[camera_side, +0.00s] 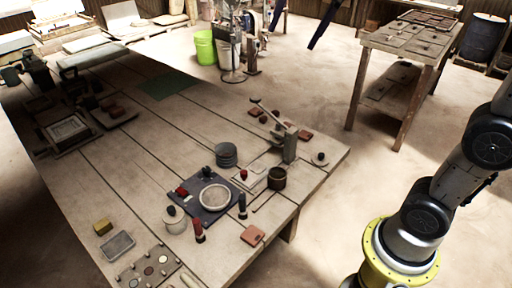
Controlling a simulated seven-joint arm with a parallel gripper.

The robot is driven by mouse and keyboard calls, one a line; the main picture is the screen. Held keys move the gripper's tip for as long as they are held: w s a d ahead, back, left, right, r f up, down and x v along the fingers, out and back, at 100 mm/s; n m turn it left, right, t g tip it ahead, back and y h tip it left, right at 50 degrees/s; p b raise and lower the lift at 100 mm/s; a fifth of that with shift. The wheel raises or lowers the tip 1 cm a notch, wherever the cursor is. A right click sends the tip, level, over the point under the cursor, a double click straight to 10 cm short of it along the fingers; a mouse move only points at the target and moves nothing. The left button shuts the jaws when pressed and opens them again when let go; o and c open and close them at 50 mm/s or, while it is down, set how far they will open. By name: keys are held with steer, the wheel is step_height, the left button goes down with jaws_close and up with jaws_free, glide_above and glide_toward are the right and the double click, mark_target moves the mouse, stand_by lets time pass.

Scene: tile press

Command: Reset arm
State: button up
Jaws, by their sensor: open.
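My gripper is out of the frame; only part of my arm shows along the right edge, rising from a yellow ring. The wooden table (140,200) stands in the middle and left. A small lever press (291,142) stands near its right corner, with its handle tilted up to the left. Left of it lies a dark blue board (213,216) with a round pale tile or disc (215,197) on it. A dark round stack (226,155) and a dark brown cup (277,178) stand close to the press. Nothing visible of my arm touches these things.
A reddish tile (252,235) lies at the front right edge. Bare floor (335,205) separates the table from my arm.

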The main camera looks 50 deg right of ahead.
steer(key=s+a+f+n, duration=0.1)
steer(key=s+f+n, duration=1.1)
steer(key=s+f, duration=0.5)
steer(key=shift+s+f+t, duration=0.25)
steer(key=shift+f+t, duration=0.1)
steer(key=shift+t, duration=0.05)
